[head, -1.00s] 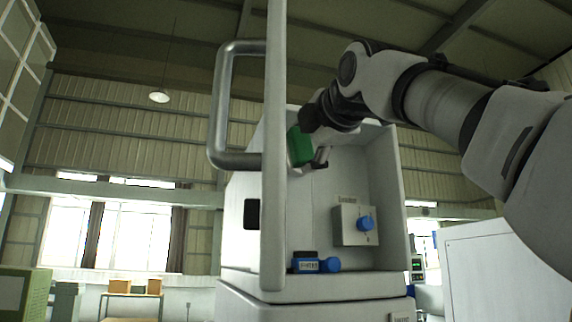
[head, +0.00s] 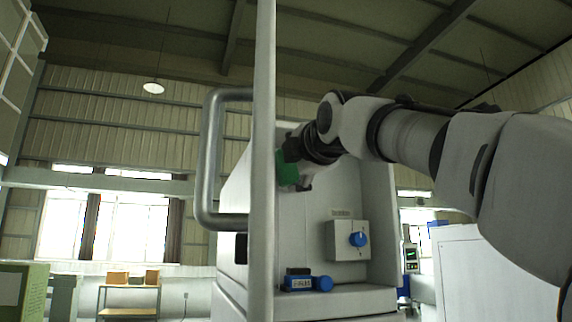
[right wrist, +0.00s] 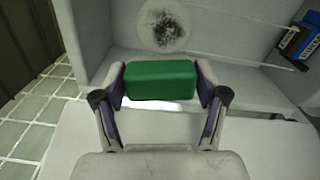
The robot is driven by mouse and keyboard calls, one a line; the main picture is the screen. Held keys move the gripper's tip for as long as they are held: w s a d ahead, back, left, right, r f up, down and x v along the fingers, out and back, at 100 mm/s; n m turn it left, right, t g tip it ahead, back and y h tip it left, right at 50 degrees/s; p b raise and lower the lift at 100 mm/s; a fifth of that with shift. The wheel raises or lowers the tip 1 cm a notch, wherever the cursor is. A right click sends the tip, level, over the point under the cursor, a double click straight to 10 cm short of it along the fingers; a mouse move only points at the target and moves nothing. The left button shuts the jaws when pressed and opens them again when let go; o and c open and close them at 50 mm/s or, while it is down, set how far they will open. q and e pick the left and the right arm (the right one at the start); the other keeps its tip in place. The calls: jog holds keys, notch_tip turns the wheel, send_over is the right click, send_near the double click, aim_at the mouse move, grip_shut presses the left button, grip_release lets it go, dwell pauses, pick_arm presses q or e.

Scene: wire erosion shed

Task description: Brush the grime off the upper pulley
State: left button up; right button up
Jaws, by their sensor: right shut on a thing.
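My right gripper (head: 296,172) is shut on a green block-shaped brush (right wrist: 160,80), which also shows in the head view (head: 287,168). The brush is held crosswise between both fingers, inside the open machine cabinet (head: 380,225). A pale round pulley (right wrist: 150,35) with dark speckled grime shows in the right wrist view, just beyond the brush. I cannot tell whether brush and pulley touch. In the head view the pulley cannot be made out; the post and my gripper block that area. My left gripper is not in view.
A pale vertical post (head: 263,120) with a grey handle (head: 210,160) stands in front of the cabinet's left side. Inside are a box with a blue knob (head: 358,239) and a blue-black labelled unit (head: 297,284). A thin wire (right wrist: 240,62) runs near the pulley.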

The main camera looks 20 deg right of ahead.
jog(key=shift+w+f, duration=0.2)
jog(key=shift+w, duration=0.25)
jog(key=shift+r, duration=0.15)
jog(key=shift+w, duration=0.1)
jog(key=shift+w+p, duration=0.4)
jog(key=shift+w, duration=0.25)
